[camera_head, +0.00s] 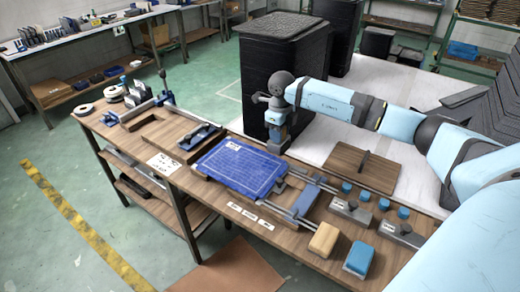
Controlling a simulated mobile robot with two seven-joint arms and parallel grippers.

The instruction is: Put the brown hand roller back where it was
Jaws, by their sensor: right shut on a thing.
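My right gripper (279,146) is at the upper right corner of the blue cutting mat (236,167), by the table's far edge. Its arm comes in from the right. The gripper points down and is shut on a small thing. That thing is mostly hidden by the fingers and too small to tell, so I cannot confirm that it is the brown hand roller. I cannot clearly pick out a brown hand roller elsewhere on the table. My left gripper is not in view.
The wooden table (189,185) also holds a brown board with an upright handle (362,167), a tan block (324,239), a blue block (359,258), several small blue knobs and metal rails (310,200).

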